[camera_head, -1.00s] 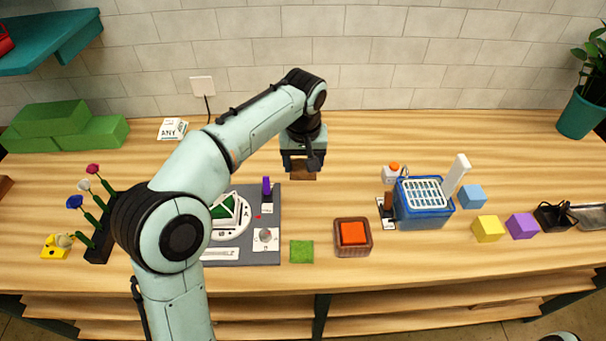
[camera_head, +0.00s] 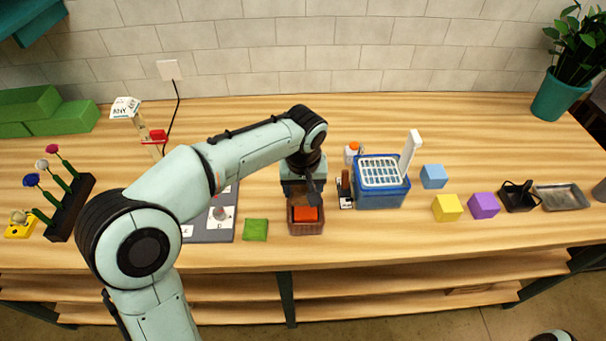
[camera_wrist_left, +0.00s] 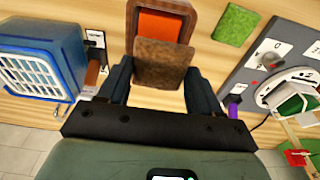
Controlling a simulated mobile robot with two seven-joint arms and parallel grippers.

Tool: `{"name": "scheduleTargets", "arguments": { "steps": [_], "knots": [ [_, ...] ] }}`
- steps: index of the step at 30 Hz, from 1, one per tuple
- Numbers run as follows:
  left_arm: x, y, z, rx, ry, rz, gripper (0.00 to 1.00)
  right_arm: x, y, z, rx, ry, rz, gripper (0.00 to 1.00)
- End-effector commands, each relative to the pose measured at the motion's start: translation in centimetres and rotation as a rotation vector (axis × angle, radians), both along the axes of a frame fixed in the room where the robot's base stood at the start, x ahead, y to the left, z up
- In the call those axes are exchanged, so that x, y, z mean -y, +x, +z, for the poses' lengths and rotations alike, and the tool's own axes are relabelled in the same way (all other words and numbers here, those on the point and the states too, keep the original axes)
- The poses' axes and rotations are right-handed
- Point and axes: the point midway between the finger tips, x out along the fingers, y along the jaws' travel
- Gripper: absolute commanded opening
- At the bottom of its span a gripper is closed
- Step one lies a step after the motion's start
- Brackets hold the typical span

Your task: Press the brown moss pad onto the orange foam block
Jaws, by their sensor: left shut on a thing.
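My left gripper (camera_head: 303,192) is shut on the brown moss pad (camera_wrist_left: 163,63), a square, mottled brown piece held between the fingers in the left wrist view. The orange foam block (camera_head: 307,214) sits inside a brown square basket (camera_head: 306,229), just below the gripper in the head view. The left wrist view shows the orange block (camera_wrist_left: 160,25) beyond the pad, with the pad covering its near part. I cannot tell whether the pad touches the block. My right gripper is not in view.
A green moss square (camera_head: 255,230) lies left of the basket. A blue crate (camera_head: 381,196) with a white grid top and a small brown bottle (camera_head: 345,184) stand to the right. Yellow (camera_head: 446,207), purple (camera_head: 484,205) and light blue (camera_head: 433,176) cubes stand farther right.

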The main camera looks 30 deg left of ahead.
Motion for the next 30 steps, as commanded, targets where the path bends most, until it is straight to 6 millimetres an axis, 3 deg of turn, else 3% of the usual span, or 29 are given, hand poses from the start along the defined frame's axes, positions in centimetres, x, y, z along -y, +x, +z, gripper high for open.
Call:
{"name": "scheduleTargets", "arguments": {
  "steps": [30],
  "knots": [
    [0.2, -0.5, -4.7, 0.0, 0.0, 0.002, 0.36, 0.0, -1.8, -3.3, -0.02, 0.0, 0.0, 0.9]
  ]
}}
